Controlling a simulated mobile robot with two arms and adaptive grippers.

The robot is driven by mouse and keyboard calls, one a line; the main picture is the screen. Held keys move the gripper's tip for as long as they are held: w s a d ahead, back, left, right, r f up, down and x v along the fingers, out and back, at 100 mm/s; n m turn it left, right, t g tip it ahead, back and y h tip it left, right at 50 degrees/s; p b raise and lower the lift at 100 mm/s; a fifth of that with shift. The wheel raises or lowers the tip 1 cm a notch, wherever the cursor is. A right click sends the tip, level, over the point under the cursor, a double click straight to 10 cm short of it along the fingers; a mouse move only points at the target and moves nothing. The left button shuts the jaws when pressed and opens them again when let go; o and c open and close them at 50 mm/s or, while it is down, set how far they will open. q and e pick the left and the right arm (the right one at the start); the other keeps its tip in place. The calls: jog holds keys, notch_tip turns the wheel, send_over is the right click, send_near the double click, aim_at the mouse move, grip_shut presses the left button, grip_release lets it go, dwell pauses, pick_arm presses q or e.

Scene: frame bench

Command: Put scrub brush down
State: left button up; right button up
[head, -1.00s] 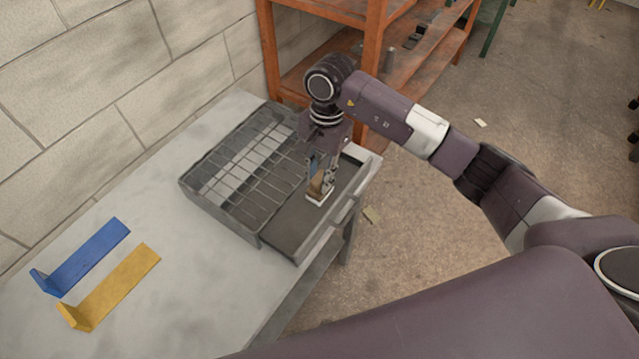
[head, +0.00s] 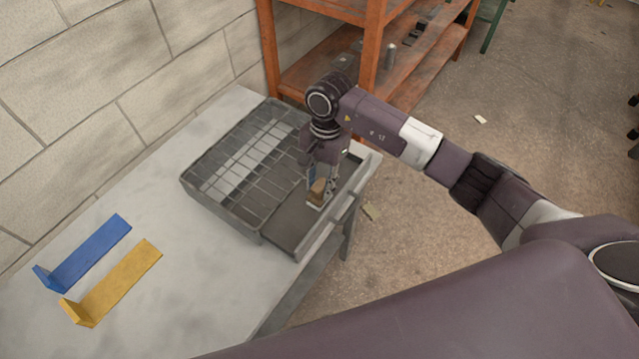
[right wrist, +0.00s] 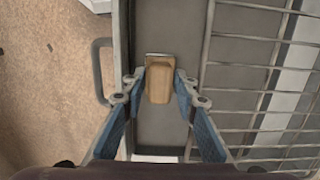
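The scrub brush (head: 317,190) has a tan wooden body and a pale underside. It stands upright in the narrow, dark-floored side section of the grey rack tray (head: 274,233), touching or just above the floor. My right gripper (head: 322,183) points down from above with a finger on each side of the brush. In the right wrist view the fingertips (right wrist: 160,80) close in on the wooden block (right wrist: 160,84), with little or no gap showing. The contact with the tray floor is partly hidden. My left gripper is out of view.
The tray's wire grid (head: 240,160) lies left of the brush, and its handle side (head: 340,207) lies right. A blue bracket (head: 85,252) and a yellow bracket (head: 113,283) lie on the grey bench (head: 190,270). An orange shelf (head: 372,60) stands behind.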

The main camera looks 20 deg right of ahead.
jog(key=shift+r, duration=0.2)
jog(key=shift+w+r, duration=0.1)
jog(key=shift+r, duration=0.05)
notch_tip(320, 180, up, 12)
jog(key=d+b, duration=0.1)
jog(key=b, duration=0.3)
jog(key=shift+w+f, duration=0.2)
jog(key=shift+w, duration=0.15)
